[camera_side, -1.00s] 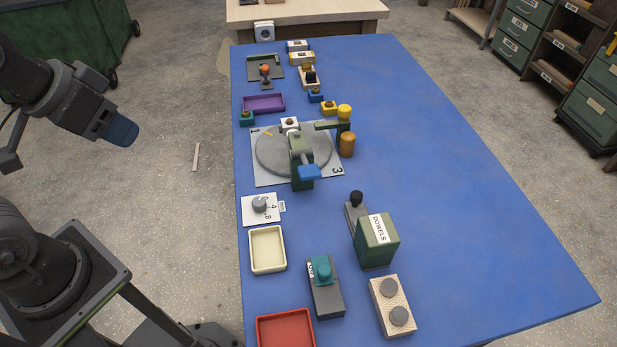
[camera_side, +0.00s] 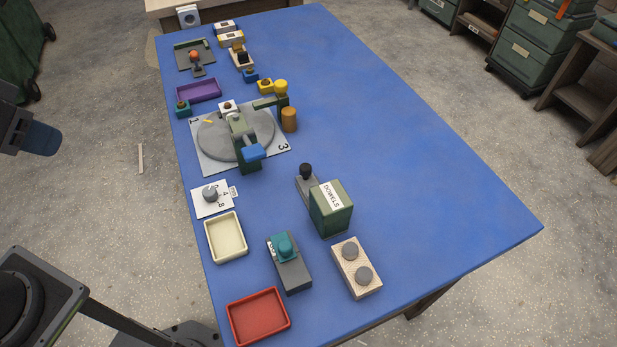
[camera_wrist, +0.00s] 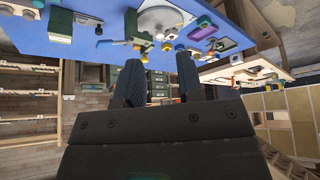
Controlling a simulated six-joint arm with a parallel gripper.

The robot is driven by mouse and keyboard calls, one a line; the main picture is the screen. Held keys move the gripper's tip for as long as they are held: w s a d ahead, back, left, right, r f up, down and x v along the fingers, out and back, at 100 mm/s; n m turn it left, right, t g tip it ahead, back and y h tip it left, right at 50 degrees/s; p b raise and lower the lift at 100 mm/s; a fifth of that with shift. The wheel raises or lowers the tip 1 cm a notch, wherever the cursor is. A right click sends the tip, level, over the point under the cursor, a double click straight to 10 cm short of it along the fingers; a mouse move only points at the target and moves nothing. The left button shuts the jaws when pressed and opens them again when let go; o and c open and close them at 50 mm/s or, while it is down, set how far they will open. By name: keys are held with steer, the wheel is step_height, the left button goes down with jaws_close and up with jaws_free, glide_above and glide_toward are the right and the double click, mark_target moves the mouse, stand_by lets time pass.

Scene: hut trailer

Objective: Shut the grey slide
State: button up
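A grey slide (camera_side: 302,188) with a black knob (camera_side: 306,170) on its outer end sticks out from the left side of the green box marked DOWELS (camera_side: 331,218). How far it runs into the box is hidden. My gripper (camera_wrist: 157,62) shows in the wrist view with its two dark fingers apart and nothing between them. It is well away from the slide and touches nothing on the table. In the side view only part of my arm shows at the left edge, left of the table.
On the blue table (camera_side: 430,170) stand a round turntable on a white plate (camera_side: 273,155), a cream tray (camera_side: 240,249), a red tray (camera_side: 283,334), a dark block with a teal knob (camera_side: 294,275) and a pale block with grey discs (camera_side: 344,280). The table's right side is clear.

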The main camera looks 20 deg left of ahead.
steer(key=w+d+r+n, duration=0.1)
steer(key=w, duration=0.1)
steer(key=w+d+n+g, duration=0.1)
steer(key=w, duration=0.2)
steer(key=w+d+r+h, duration=0.1)
steer(key=w, duration=0.2)
steer(key=shift+w+r+n+g, duration=0.2)
steer(key=shift+r+n+g, duration=0.15)
steer(key=shift+n+g, duration=0.05)
steer(key=c, duration=0.6)
steer(key=w+d+f+n+g+h, duration=0.1)
steer(key=w+d, duration=0.4)
steer(key=w, duration=0.6)
steer(key=f+n+g, duration=0.1)
steer(key=n, duration=0.1)
steer(key=shift+w+d+f+n, duration=0.15)
steer(key=shift+w+d+n, duration=0.05)
steer(key=shift+n, duration=0.2)
steer(key=w+d+f+n+g+h, duration=0.1)
steer(key=w+d+f+n+g, duration=0.15)
steer(key=w+d+f, duration=0.45)
steer(key=w+d+f+n+g+h, duration=0.1)
steer(key=w+d+f+n, duration=0.3)
steer(key=f, duration=0.5)
steer(key=shift+m, duration=0.25)
steer(key=x, duration=1)
steer(key=shift+w+a+f, duration=0.1)
steer(key=shift+w+f, duration=0.15)
steer(key=shift+f, duration=0.1)
